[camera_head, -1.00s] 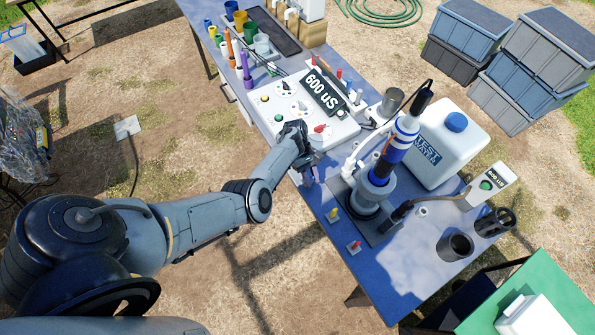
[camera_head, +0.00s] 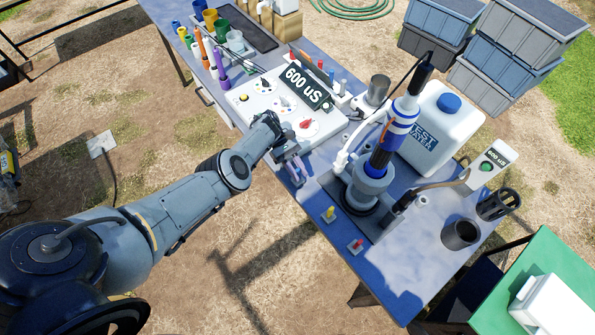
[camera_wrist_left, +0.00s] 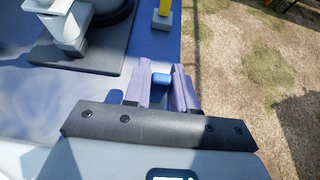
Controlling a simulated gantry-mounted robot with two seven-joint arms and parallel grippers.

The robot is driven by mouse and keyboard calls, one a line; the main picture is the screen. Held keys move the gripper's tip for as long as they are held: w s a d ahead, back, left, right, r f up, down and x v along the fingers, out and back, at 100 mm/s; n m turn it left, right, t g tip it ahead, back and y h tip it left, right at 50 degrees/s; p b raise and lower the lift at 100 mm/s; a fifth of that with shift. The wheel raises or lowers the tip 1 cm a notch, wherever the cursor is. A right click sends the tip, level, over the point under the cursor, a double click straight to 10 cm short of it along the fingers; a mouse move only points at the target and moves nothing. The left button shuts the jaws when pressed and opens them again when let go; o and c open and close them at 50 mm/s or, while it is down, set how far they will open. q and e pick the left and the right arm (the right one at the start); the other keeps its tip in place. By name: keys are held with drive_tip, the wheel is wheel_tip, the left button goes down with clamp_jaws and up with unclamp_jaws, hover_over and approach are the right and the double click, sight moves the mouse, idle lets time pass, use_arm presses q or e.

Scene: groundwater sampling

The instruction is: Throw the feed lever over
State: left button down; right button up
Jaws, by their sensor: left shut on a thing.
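My left gripper (camera_head: 297,176) is at the near long edge of the blue table, just below the white control panel (camera_head: 270,105). In the left wrist view its two purple-grey fingers (camera_wrist_left: 161,88) are shut on a small blue block-shaped handle (camera_wrist_left: 160,79), whose top shows between them. I take this for the feed lever; its lower part is hidden. A yellow-topped lever (camera_head: 329,212) on a small grey base stands farther along the same edge and also shows in the left wrist view (camera_wrist_left: 164,9). A red-topped lever (camera_head: 356,246) stands beyond it. My right gripper is out of view.
The pump column (camera_head: 372,180) stands on a dark plate close to the gripper. The white water can (camera_head: 445,120) and a dark cup (camera_head: 460,235) are to its right. Coloured tubes and cups (camera_head: 215,45) fill the table's far end. Open ground lies off the near edge.

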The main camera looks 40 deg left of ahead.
use_arm(q)
drive_tip(key=c, duration=1)
unclamp_jaws()
drive_tip(key=b+v, duration=0.3)
drive_tip(key=v, duration=0.6)
drive_tip(key=shift+a+f, duration=0.1)
drive_tip(key=shift+f, duration=0.05)
drive_tip(key=shift+b+v, duration=0.45)
drive_tip(key=shift+v, duration=0.45)
drive_tip(key=shift+s, duration=0.15)
